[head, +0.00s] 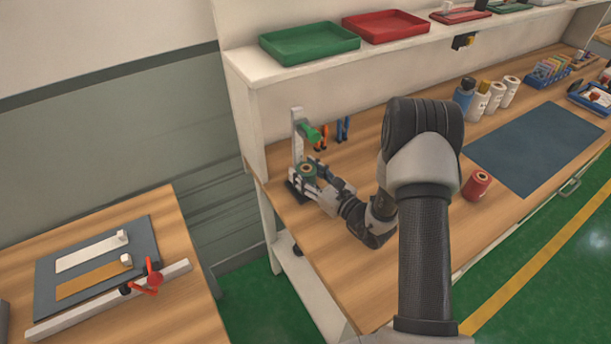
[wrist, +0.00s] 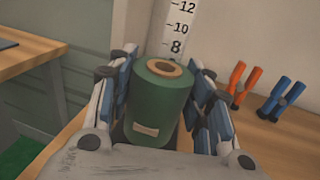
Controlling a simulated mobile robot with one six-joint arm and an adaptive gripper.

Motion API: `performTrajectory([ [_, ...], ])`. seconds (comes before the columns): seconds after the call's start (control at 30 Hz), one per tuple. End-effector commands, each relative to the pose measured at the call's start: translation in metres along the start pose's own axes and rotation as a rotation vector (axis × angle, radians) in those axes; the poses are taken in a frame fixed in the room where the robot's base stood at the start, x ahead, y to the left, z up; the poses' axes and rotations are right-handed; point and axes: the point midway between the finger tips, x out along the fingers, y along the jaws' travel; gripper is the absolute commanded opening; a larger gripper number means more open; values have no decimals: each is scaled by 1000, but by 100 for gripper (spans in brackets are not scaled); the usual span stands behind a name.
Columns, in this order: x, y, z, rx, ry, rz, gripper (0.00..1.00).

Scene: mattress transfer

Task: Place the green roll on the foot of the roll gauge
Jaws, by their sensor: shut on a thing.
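The green roll (wrist: 158,112) stands upright between the fingers of my gripper (wrist: 162,68), with its pale core facing up and a small label on its side. In the head view the green roll (head: 307,171) is right at the roll gauge. My gripper (head: 311,181) is shut around it. The white scale (wrist: 178,28) of the roll gauge rises just behind the roll, with 8, 10 and 12 showing. In the head view the roll gauge (head: 297,140) has a green part on its upright. Its foot is mostly hidden; I cannot tell whether the roll touches it.
Orange pliers (wrist: 243,85) and blue pliers (wrist: 280,98) are right of the gauge. A red roll (head: 477,185) stands farther right, near a dark mat (head: 533,148). Green (head: 309,43) and red (head: 387,26) trays are on the shelf above. A side table (head: 180,318) stands at left.

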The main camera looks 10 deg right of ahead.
Motion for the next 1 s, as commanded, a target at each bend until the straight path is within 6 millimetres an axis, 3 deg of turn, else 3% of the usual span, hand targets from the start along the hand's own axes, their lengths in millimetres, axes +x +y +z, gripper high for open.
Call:
performTrajectory([
  [0.4, 4, -1, -7, -3, -4, 0, 10],
  [0.43, 3, -1, -7, -2, -2, 0, 47],
  [0.7, 3, -1, -6, -2, -2, 0, 65],
  [1.0, 3, -1, -6, -2, -2, 0, 66],
])
